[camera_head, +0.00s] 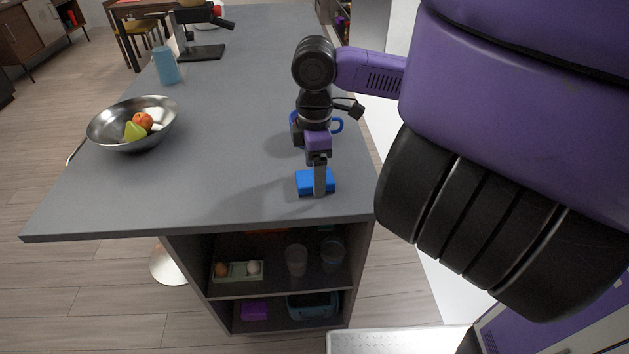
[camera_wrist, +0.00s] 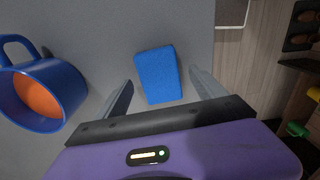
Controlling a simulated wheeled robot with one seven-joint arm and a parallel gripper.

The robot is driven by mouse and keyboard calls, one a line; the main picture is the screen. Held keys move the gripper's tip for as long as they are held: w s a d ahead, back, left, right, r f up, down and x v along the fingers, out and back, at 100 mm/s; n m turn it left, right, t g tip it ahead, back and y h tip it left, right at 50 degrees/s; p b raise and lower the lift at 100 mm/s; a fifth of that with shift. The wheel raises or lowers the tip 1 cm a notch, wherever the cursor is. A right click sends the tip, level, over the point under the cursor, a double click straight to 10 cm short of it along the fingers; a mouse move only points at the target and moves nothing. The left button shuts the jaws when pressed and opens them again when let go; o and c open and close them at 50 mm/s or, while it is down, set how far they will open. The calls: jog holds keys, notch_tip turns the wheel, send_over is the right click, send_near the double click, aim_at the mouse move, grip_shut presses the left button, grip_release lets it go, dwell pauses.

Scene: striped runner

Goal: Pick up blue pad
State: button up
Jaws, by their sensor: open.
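The blue pad (camera_head: 302,182) is a small block lying flat on the grey counter near its front right corner. In the wrist view the pad (camera_wrist: 157,74) lies between and slightly beyond the two open fingers, and I see a gap on each side. My gripper (camera_head: 320,190) points down over the pad and hides part of it in the head view. In the wrist view my gripper (camera_wrist: 160,97) is open with nothing held. I cannot tell the exact height of the fingertips above the counter.
A metal bowl (camera_head: 105,128) of fruit and a blue cup (camera_head: 167,66) stand further left. The counter (camera_head: 220,150) between is clear.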

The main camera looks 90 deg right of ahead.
jog(key=shift+f, duration=0.65)
jog(key=c, duration=1.4)
jog(key=shift+r, duration=0.15)
notch_tip(320, 180, up, 20)
jog(key=p, duration=0.1)
